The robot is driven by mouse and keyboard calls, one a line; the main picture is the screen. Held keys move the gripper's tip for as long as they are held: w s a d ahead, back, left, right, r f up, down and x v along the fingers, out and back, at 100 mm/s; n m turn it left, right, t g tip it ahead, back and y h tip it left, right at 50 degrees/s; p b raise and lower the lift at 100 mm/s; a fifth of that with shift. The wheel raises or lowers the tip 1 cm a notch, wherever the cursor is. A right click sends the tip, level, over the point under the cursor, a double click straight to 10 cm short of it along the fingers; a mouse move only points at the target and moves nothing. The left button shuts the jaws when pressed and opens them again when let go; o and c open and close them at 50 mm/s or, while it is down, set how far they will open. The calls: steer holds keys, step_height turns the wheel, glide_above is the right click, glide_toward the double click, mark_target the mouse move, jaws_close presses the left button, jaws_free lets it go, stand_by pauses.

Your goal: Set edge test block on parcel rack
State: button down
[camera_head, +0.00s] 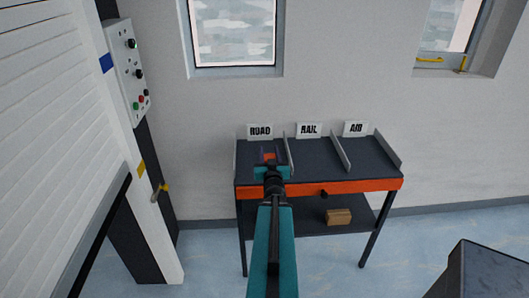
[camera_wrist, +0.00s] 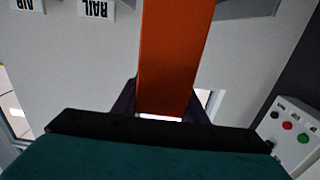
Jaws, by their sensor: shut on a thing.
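The edge test block appears to be the long orange piece (camera_wrist: 178,55) in the wrist view, its upper end cut off by the frame. My gripper (camera_wrist: 165,105) is shut on it, a dark finger on either side. In the head view my gripper (camera_head: 269,156) is over the ROAD lane, with a small bit of orange (camera_head: 269,157) between the fingers. The parcel rack (camera_head: 368,162) is a dark table with an orange front edge and lanes split by upright dividers. Signs read ROAD (camera_head: 260,131), RAIL (camera_head: 308,129) and AIR (camera_head: 355,128). I cannot tell whether the block touches the rack.
A brown box (camera_head: 338,217) sits on the rack's lower shelf. A control panel (camera_head: 128,73) and a white shutter (camera_head: 58,110) stand at left. A dark grey object (camera_head: 480,272) is at the lower right. The RAIL and AIR lanes look empty.

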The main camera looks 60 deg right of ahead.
steer(key=f+b+x, duration=0.1)
steer(key=b+x, duration=0.2)
steer(key=x, duration=1.3)
steer(key=shift+s+d+f, duration=0.2)
steer(key=shift+s+f, duration=0.05)
steer(key=shift+s, duration=0.1)
stand_by(0.4)
steer(key=shift+f+p, duration=0.35)
steer(key=shift+f, duration=1.55)
steer(key=c, duration=1.1)
jaws_free()
